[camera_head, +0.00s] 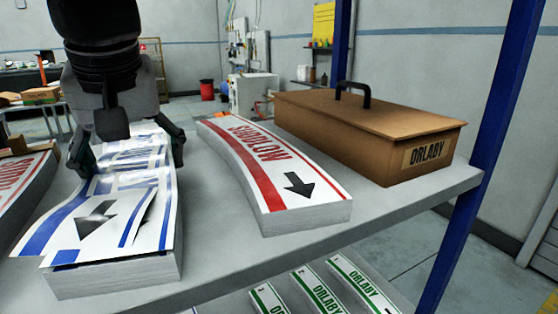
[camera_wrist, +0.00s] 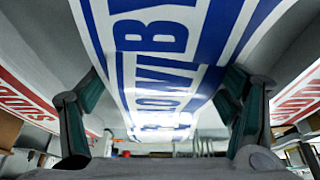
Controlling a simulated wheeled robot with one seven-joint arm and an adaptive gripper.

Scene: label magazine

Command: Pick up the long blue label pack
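The long blue label pack (camera_head: 112,278) is a curved stack with blue print and a dark arrow at the left of the shelf. Its top sheets (camera_head: 140,215) lie askew and fanned, with the near corners lifted off the stack. My gripper (camera_head: 128,160) is above its far part, pointing down, with one finger at each long side. In the wrist view the blue-lettered sheet (camera_wrist: 160,65) runs between the widely parted fingers (camera_wrist: 162,90). The fingertips are close to its edges; contact cannot be made out.
A red label pack (camera_head: 268,165) lies to the right, another red pack (camera_head: 22,180) to the left. A brown lidded box (camera_head: 350,135) marked ORLABY stands at the right. Blue posts (camera_head: 490,110) rise at the right. Green packs (camera_head: 318,290) lie on a lower shelf.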

